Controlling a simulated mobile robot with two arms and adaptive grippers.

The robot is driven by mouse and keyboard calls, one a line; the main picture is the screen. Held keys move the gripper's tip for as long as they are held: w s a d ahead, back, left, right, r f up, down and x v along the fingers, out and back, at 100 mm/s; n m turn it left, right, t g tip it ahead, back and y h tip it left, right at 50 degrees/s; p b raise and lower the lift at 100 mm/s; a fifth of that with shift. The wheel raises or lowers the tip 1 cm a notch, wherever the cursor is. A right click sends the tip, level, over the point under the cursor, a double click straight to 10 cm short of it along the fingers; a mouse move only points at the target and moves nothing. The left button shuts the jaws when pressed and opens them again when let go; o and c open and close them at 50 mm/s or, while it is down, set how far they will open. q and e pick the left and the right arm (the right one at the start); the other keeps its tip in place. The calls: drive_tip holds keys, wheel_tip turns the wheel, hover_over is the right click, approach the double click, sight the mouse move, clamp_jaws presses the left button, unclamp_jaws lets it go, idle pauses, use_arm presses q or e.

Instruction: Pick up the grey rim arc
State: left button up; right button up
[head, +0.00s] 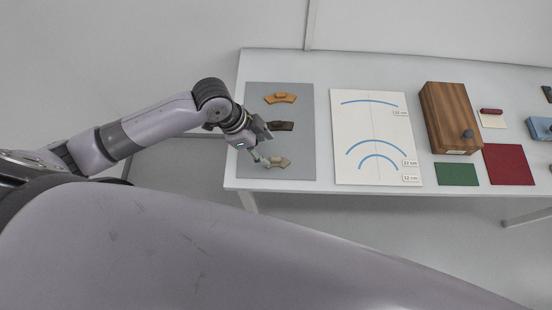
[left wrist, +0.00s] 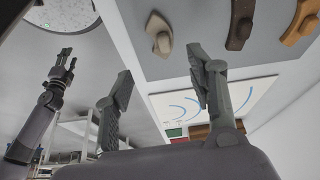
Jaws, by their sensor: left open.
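Three rim arcs lie in a column on the grey mat (head: 303,171): an orange arc (head: 281,98) at the far end, a dark grey-brown arc (head: 283,126) in the middle and a beige arc (head: 279,162) nearest. None looks plainly grey. My left gripper (head: 265,146) is open and empty, at the mat's left, by the middle and beige arcs. In the left wrist view the open fingers (left wrist: 160,64) point towards the beige arc (left wrist: 158,34), apart from it; the grey-brown arc (left wrist: 240,24) and orange arc (left wrist: 300,22) lie to its right. My right gripper (left wrist: 66,64) shows small there.
A white sheet (head: 376,115) with blue curves lies right of the mat. Beyond it are a wooden box (head: 449,115), a green mat (head: 456,174) and a red mat (head: 509,165). A blue object (head: 540,129) is at the far right. The table's left edge runs close beside the mat.

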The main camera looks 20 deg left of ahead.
sight(276, 160)
use_arm(q)
drive_tip(key=shift+x, duration=1.15)
drive_tip(key=shift+f, duration=0.25)
drive_tip(key=shift+d+f, duration=0.15)
drive_tip(key=shift+f, duration=0.05)
drive_tip(key=p+x, duration=0.1)
drive_tip(key=x, duration=0.3)
drive_tip(key=shift+w+f, duration=0.15)
drive_tip(key=shift+w, duration=0.1)
drive_tip(key=shift+f, duration=0.25)
use_arm(e)
drive_tip(key=shift+w+d+r, duration=0.35)
drive_tip(key=shift+w+r, duration=0.35)
drive_tip(key=shift+w, duration=0.1)
use_arm(q)
drive_tip(key=shift+c, duration=0.2)
clamp_jaws()
use_arm(e)
drive_tip(key=shift+a, duration=0.2)
